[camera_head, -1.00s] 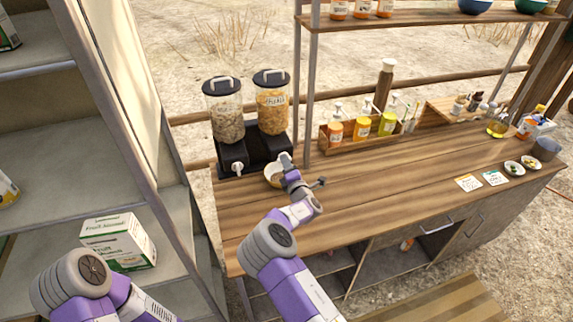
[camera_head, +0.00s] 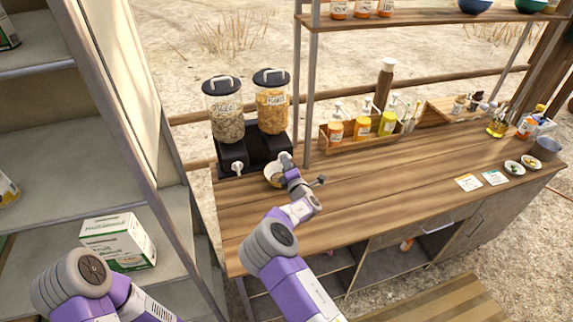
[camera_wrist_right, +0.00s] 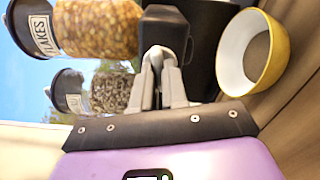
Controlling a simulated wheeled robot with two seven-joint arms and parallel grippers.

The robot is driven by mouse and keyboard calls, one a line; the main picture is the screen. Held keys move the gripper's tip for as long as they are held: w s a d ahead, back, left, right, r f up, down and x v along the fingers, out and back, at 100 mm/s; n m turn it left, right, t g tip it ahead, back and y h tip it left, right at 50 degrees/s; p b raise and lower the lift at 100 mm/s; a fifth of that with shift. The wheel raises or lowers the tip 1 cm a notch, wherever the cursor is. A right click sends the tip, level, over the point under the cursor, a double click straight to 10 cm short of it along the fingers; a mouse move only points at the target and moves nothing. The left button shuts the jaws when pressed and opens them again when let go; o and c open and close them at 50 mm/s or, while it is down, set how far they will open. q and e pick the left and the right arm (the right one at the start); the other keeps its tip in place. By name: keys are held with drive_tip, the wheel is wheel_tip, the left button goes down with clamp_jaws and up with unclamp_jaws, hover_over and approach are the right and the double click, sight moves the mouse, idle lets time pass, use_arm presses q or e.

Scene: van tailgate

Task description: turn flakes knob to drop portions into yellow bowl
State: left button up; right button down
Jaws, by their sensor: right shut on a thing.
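The flakes dispenser (camera_head: 271,108) holds orange-brown flakes and stands on a black base at the left end of the counter. Its label shows in the right wrist view (camera_wrist_right: 41,36). My right gripper (camera_head: 284,160) is at the front of this dispenser. In the right wrist view its fingers (camera_wrist_right: 158,58) are shut on the knob, which they mostly hide. The yellow bowl (camera_wrist_right: 283,50), white inside, sits beside the gripper below the dispenser, and looks empty. In the head view the bowl (camera_head: 268,176) is partly hidden by my gripper. My left gripper is out of view.
A second dispenser (camera_head: 226,120) with greyish contents and a white knob (camera_head: 237,166) stands to the left. A wooden box (camera_head: 345,143) of bottles is further right. A metal post (camera_head: 308,85) rises near the dispensers. The counter's middle (camera_head: 400,175) is clear.

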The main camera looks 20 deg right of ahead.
drive_tip(key=shift+m+b, duration=9.6)
drive_tip(key=shift+m, duration=0.9)
drive_tip(key=c, duration=1.2)
unclamp_jaws()
drive_tip(key=shift+o, duration=0.2)
